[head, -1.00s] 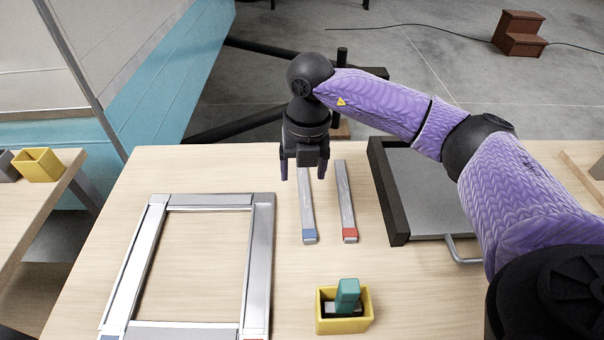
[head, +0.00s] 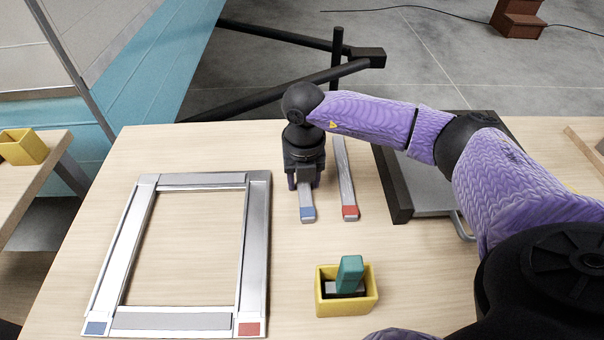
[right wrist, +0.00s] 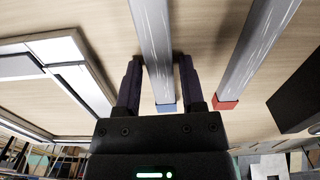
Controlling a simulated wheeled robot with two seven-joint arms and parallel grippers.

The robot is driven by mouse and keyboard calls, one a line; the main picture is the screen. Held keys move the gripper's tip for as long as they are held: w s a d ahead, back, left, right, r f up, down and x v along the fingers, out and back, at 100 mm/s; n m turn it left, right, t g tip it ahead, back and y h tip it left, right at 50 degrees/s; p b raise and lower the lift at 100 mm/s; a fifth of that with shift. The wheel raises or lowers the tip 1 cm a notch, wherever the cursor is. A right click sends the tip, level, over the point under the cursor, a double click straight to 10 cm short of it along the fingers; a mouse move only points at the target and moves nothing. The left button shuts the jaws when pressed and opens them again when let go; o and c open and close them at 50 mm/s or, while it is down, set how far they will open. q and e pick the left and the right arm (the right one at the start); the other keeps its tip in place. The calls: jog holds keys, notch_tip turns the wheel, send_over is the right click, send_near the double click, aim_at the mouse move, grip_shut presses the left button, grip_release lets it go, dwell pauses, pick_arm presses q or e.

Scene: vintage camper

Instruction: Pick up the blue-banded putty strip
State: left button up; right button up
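The blue-banded putty strip (head: 307,205) is a narrow grey bar lying on the wooden table, with a blue band on its near end. My right gripper (head: 305,184) is low over it in the head view and hides its far part. In the right wrist view, the two fingers of my right gripper (right wrist: 160,82) stand apart, one on each side of the blue-banded strip (right wrist: 153,35). Gaps show between fingers and strip. A red-banded strip (head: 346,185) lies just to the right, outside the fingers; it also shows in the right wrist view (right wrist: 256,50). My left gripper is out of view.
A grey frame (head: 258,230) with blue and red corners lies left on the table. A yellow box (head: 346,302) holding a teal-handled tool (head: 350,272) stands in front. A dark-edged tray (head: 398,200) lies right. Bare table surrounds the strips' near ends.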

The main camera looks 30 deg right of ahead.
grip_shut()
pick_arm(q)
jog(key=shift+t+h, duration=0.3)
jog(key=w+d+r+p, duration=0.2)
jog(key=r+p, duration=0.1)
pick_arm(e)
notch_tip(320, 180, up, 10)
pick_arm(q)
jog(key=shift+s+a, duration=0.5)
